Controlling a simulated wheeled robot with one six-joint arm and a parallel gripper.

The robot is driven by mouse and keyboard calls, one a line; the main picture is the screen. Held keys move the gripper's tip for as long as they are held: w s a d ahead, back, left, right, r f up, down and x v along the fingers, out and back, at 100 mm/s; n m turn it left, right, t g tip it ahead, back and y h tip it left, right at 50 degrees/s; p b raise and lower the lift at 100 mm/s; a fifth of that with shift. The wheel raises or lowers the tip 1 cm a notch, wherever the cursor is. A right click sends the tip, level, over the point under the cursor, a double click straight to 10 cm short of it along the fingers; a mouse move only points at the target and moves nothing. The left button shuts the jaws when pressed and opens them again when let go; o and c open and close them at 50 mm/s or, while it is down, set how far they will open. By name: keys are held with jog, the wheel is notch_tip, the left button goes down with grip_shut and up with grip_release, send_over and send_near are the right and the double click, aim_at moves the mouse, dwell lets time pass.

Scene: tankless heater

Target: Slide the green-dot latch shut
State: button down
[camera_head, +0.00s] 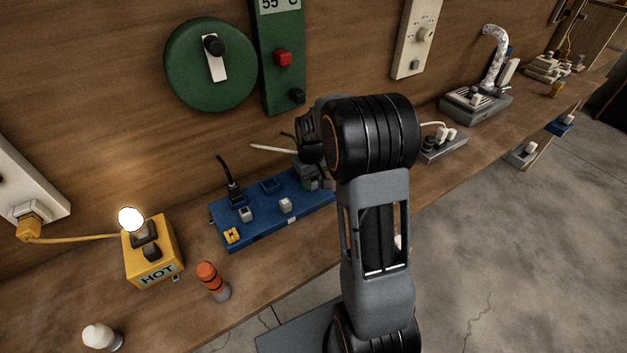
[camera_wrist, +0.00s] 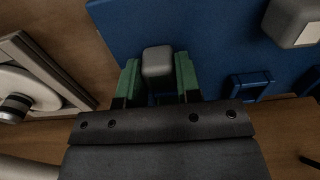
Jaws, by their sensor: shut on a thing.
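In the wrist view, my gripper (camera_wrist: 157,82) has its green-sided fingers closed on the two sides of a small grey knob (camera_wrist: 157,60). The knob stands on a blue panel (camera_wrist: 215,55). The same long blue panel (camera_head: 262,228) lies on the bench in the head view. My gripper (camera_head: 311,172) is at its right part there, mostly hidden by my arm. I can make out no green dot in either view, so I cannot confirm that the held knob is the green-dot latch.
Other pale knobs (camera_head: 286,205) and a black plug (camera_head: 236,196) sit on the blue panel. A yellow HOT box (camera_head: 152,252) with a lit lamp stands left. An orange-and-grey cylinder (camera_head: 213,281) stands near the bench's front edge. A grey power strip (camera_head: 443,147) lies right.

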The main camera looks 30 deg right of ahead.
aim_at(312, 183)
jog(key=c, duration=0.8)
grip_release()
jog(key=shift+w, duration=0.15)
notch_tip(312, 183, up, 14)
jog(key=s+a+t+p, duration=0.1)
jog(key=s+a, duration=0.3)
jog(key=s, duration=0.5)
jog(key=s+a+m+t+p, duration=0.1)
jog(key=s+a+t, duration=0.1)
jog(key=s+a, duration=0.3)
jog(key=s, duration=0.4)
jog(key=shift+t, duration=0.3)
